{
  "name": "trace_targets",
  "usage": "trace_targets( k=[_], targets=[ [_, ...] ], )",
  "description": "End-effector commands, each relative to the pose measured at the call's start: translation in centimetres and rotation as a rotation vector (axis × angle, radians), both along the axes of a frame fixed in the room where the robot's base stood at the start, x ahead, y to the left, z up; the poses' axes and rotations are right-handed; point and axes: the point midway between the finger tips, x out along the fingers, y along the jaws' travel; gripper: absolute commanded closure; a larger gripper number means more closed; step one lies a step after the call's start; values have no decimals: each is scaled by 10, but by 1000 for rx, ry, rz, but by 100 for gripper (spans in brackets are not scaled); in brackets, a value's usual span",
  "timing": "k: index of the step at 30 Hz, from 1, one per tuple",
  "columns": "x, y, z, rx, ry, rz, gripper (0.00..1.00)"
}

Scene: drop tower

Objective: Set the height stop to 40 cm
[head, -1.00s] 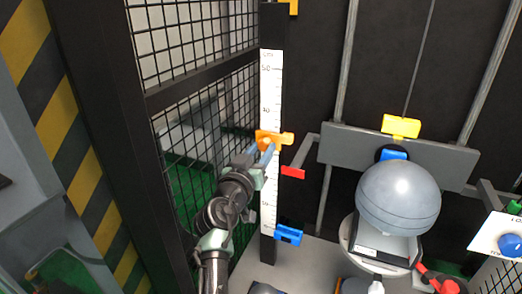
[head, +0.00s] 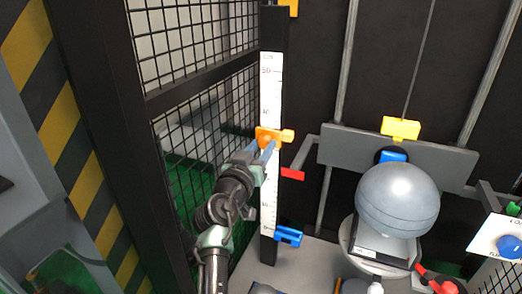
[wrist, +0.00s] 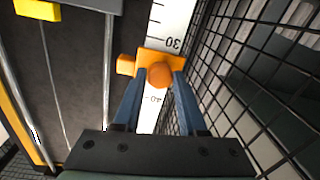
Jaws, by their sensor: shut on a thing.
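The orange height stop (head: 272,136) sits on the white scale (head: 271,85), a little below the 40 mark in the head view. In the wrist view the scale appears inverted, and the stop (wrist: 158,62) lies between 30 above and 40 below. My gripper (head: 268,149) reaches the stop from below left. In the wrist view my gripper (wrist: 160,80) has its two blue fingers on either side of the stop's round orange knob, shut on it. The stop's exact reading edge is hard to tell.
A blue clamp (head: 288,236) sits lower on the scale post. Black wire mesh (head: 205,120) stands close on the left of the post. A red-tipped grey arm (head: 293,174) juts out just right of the post. A large grey ball (head: 397,198) rests farther right.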

Motion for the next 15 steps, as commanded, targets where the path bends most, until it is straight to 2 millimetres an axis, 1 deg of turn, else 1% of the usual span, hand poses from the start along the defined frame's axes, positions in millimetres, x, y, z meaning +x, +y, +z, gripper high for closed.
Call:
trace_targets(
  k=[1,3,6,10,12,15],
  targets=[
    [1,0,24,1,-11,1,100],
    [1,0,44,2,-13,1,100],
    [1,0,68,1,-13,1,100],
    [1,1,86,0,-11,3,100],
    [1,1,90,-2,-11,3,100],
    [0,1,90,-2,-10,3,100]
  ],
)
